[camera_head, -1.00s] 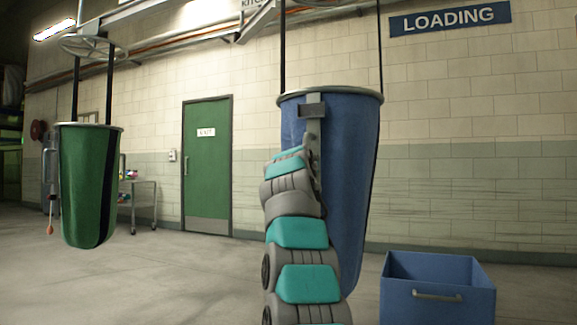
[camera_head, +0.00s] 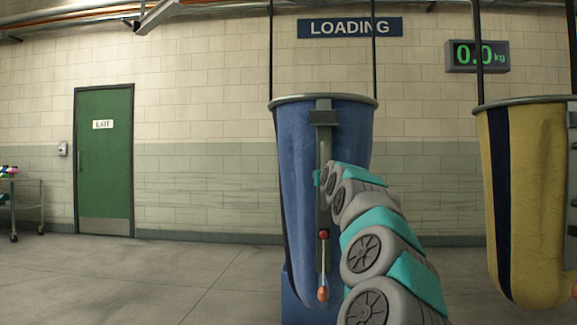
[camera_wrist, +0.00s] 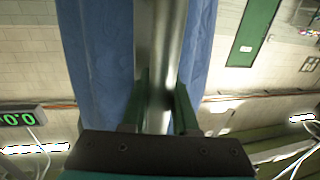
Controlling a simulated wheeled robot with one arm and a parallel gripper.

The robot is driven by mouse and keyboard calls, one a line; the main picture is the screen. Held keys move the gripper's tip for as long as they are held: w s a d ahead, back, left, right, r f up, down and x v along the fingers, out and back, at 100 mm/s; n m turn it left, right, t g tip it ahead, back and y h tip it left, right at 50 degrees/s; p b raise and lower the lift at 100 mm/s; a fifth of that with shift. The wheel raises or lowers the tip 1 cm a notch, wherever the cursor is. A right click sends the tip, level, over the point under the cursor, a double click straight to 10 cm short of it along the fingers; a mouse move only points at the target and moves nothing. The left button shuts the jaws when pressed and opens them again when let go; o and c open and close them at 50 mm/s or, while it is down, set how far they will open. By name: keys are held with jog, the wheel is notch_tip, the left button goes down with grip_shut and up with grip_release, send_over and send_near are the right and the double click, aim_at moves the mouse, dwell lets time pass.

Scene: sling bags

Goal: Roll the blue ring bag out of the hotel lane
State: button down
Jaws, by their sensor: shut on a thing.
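The blue ring bag (camera_head: 296,170) hangs from black straps by its metal rim in the middle of the head view. A grey upright bar with a bracket (camera_head: 323,117) runs down its near side. My gripper (camera_wrist: 162,92) is shut on a metal bar against the blue cloth, which fills the middle of the wrist view. My arm reaches up to the bag from the lower right and hides part of its right side. A cord with an orange pull (camera_head: 323,295) hangs below the bar. The lane markings and the overhead rail above the bag are not in view.
A yellow bag (camera_head: 538,200) hangs close on the right. A blue bin (camera_head: 288,302) stands behind the blue bag's lower end. A LOADING sign (camera_head: 350,27) and a display (camera_head: 478,56) reading 0.0 kg are on the wall. The floor at left is clear toward the green door (camera_head: 104,160).

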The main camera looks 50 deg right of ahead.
jog(key=s+d+p, duration=0.2)
jog(key=s+d, duration=0.2)
jog(key=s, duration=0.2)
jog(key=shift+d+p, duration=0.2)
jog(key=shift+p, duration=0.15)
jog(key=shift+s+r, duration=0.1)
jog(key=c, duration=1)
grip_release()
jog(key=shift+a, duration=0.1)
jog(key=shift+b+v, duration=0.9)
jog(key=shift+v, duration=2.9)
jog(key=shift+s, duration=0.1)
